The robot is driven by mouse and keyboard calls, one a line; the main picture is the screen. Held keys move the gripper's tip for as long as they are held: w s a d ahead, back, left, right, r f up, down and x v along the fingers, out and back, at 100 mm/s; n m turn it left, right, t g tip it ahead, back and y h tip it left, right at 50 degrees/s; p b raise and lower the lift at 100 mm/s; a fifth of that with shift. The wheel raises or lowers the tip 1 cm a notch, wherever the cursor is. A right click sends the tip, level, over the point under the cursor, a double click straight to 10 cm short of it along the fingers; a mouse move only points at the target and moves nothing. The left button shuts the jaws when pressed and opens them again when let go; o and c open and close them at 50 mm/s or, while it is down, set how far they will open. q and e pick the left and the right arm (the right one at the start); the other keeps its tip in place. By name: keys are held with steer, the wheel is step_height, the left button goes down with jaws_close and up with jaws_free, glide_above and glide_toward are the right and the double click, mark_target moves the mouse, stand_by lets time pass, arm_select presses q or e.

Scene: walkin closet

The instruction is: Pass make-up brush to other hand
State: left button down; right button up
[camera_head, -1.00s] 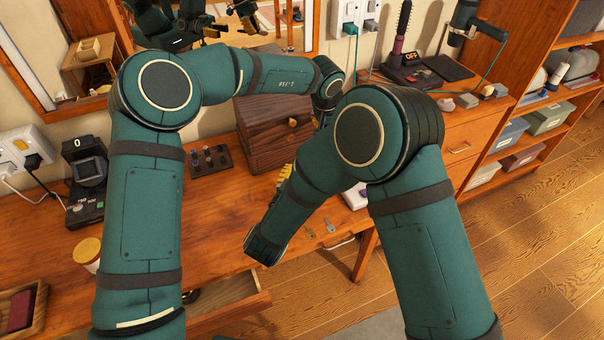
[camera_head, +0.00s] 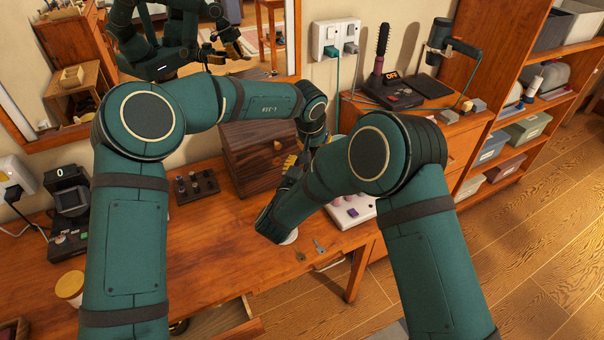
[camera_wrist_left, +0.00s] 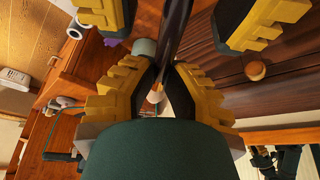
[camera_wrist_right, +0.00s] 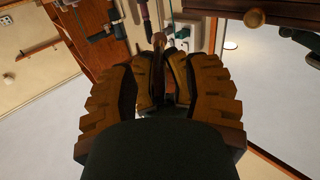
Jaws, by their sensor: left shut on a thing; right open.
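The make-up brush shows in the left wrist view as a dark rod (camera_wrist_left: 176,30) with a pale tip. My left gripper (camera_wrist_left: 158,82), with yellow ridged pads, is shut on it. My right gripper (camera_wrist_right: 165,75) is open in the right wrist view, its two fingers on either side of the left gripper's narrower closed fingers (camera_wrist_right: 180,75). The right fingers also show at the top of the left wrist view, apart on both sides of the rod. In the head view, only some yellow finger parts (camera_head: 290,162) show; my right forearm hides the rest.
A dark wooden box (camera_head: 258,158) stands close behind the grippers. A white palette (camera_head: 352,212) lies at the desk's right edge. A small rack (camera_head: 196,186) stands left of the box. A drawer (camera_head: 225,318) is open in front.

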steer(key=shift+w, duration=0.2)
jaws_close()
stand_by(0.3)
arm_select(q)
steer(key=c, duration=1)
jaws_free()
